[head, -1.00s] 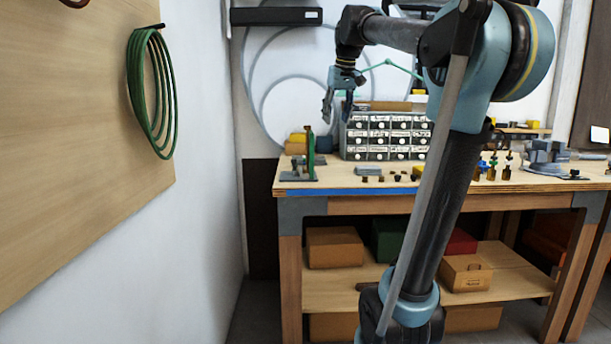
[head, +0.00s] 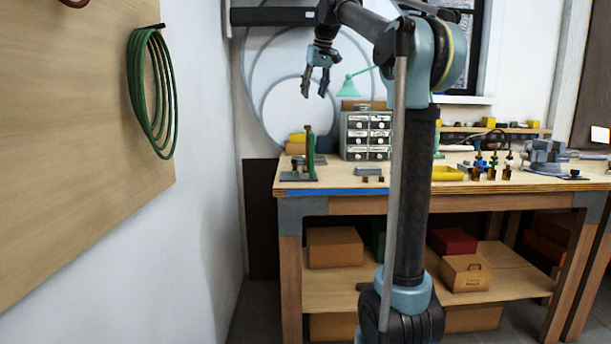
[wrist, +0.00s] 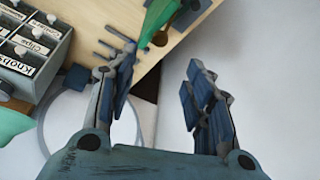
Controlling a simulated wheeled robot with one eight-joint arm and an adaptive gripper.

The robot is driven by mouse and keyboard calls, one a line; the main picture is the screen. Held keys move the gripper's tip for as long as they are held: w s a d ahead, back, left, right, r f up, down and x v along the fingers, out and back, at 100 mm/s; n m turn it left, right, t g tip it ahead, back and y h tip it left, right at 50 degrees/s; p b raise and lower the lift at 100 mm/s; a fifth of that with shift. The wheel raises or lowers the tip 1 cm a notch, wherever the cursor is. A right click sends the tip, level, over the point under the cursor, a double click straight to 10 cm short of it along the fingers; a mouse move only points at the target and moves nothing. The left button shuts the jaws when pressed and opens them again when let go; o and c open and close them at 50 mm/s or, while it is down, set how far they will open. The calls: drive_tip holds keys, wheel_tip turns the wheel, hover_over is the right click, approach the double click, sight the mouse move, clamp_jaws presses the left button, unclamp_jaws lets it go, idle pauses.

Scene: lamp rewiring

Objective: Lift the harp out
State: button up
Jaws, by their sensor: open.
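My gripper (head: 316,96) hangs in the air above the left end of the workbench (head: 345,183), jaws apart and empty. In the wrist view, my gripper (wrist: 165,85) shows a wide gap between its fingers. A green upright stand (head: 311,155) is at the bench's left end, below my gripper. I cannot make out a harp for certain in either view.
A drawer cabinet (head: 366,137) stands right of the green stand. A green lamp (head: 350,86) rises behind it. A yellow tray (head: 447,173) and a vise (head: 545,155) are farther right. A wall (head: 210,180) is on the left.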

drive_tip(key=x, duration=1.3)
drive_tip(key=shift+d, duration=0.1)
clamp_jaws()
